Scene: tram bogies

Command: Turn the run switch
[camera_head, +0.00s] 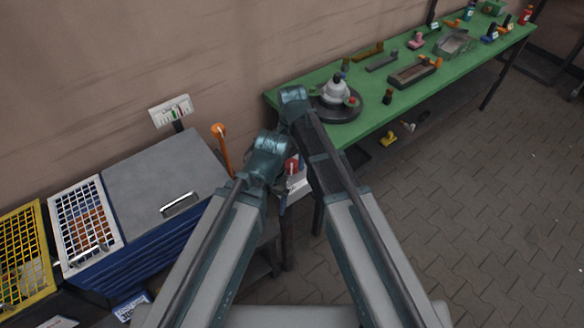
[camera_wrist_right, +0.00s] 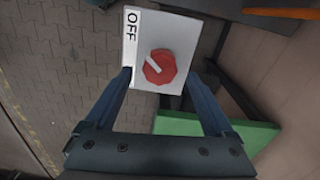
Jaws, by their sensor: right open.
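The run switch is a red faceted knob (camera_wrist_right: 158,67) with a white pointer line, on a pale box face (camera_wrist_right: 178,35) marked OFF. In the right wrist view the pointer slants up and left, on the side of the OFF label (camera_wrist_right: 131,27). The red knob also shows in the head view (camera_head: 292,165), partly hidden by my arms. My right gripper (camera_wrist_right: 160,80) is open, its two fingers on either side of the knob in the picture. I cannot tell whether they touch it. My left gripper cannot be made out in the head view.
A green bench (camera_head: 430,88) with several tools and parts stands on the right. A grey-topped blue cabinet (camera_head: 160,175) and an orange lever (camera_head: 221,145) are left of the switch. White and yellow mesh crates (camera_head: 85,225) stand further left. The paved floor at right is clear.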

